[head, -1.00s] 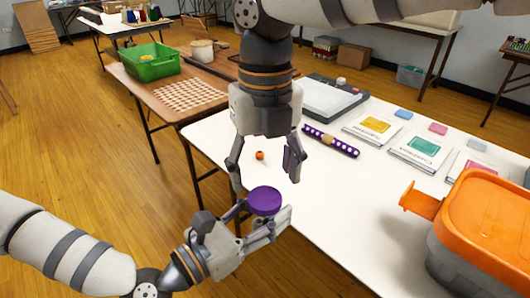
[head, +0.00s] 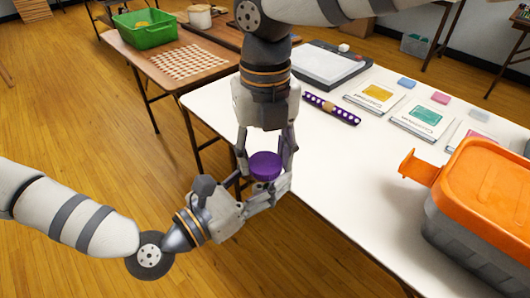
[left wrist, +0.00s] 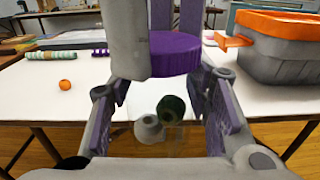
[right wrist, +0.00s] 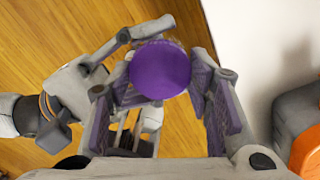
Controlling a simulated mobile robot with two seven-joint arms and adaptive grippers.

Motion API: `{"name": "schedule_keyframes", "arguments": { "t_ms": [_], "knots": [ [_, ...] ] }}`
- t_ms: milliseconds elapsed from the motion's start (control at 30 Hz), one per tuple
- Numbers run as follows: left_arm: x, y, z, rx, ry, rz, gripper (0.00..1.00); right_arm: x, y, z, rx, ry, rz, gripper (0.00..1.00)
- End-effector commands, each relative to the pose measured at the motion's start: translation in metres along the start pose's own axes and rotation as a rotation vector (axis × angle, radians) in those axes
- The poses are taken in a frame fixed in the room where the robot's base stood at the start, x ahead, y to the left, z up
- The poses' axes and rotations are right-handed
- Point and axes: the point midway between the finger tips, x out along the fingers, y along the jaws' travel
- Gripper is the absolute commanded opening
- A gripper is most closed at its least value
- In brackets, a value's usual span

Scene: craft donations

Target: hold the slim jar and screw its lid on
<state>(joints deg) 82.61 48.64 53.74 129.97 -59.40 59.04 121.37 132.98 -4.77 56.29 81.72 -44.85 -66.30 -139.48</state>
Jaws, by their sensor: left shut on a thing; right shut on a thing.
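The slim jar (left wrist: 172,118) is clear and stands upright between the fingers of my left gripper (left wrist: 165,112) in the left wrist view. A dark green piece and a grey piece show in or through it. The purple lid (head: 265,165) sits level on the jar's top; I cannot tell how far it is threaded. It also shows as a round disc in the right wrist view (right wrist: 160,70). My left gripper is shut on the jar. My right gripper (head: 266,158) points down from above, shut on the lid's sides. In the head view the jar is mostly hidden by lid and fingers.
The white table (head: 340,180) lies just right of the grippers, which are off its near edge. A grey bin with an orange lid (head: 487,195) stands on its right. An orange bead (left wrist: 65,84) and a purple dotted roll (head: 331,108) lie on the table.

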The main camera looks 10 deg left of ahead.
Motion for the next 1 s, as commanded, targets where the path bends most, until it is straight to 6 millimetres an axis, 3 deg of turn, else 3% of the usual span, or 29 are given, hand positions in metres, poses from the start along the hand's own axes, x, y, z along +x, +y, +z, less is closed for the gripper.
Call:
{"name": "schedule_keyframes", "arguments": {
  "t_ms": [133, 367, 400, 500, 767, 1000],
  "knots": [
    [0.000, 0.001, 0.001, -0.001, -0.004, 0.002, 0.00, 0.000, -0.001, 0.001, 0.210, -0.003, -0.002, 0.13],
    [0.000, 0.001, 0.001, -0.001, -0.004, 0.002, 0.00, 0.000, -0.001, 0.001, 0.230, -0.002, 0.000, 0.13],
    [0.000, 0.000, 0.001, -0.001, -0.004, 0.002, 0.00, 0.000, -0.001, 0.001, 0.229, -0.002, 0.000, 0.48],
    [0.000, 0.000, 0.001, -0.001, -0.003, 0.002, 0.00, 0.000, -0.001, 0.001, 0.228, -0.002, 0.000, 0.66],
    [0.000, 0.000, 0.001, -0.001, -0.003, 0.002, 0.00, 0.000, -0.001, 0.000, 0.227, -0.001, 0.000, 0.66],
    [0.000, 0.000, 0.001, -0.001, -0.003, 0.002, 0.00, -0.031, -0.001, 0.001, 0.227, -0.004, 0.001, 0.66]
  ]
}}
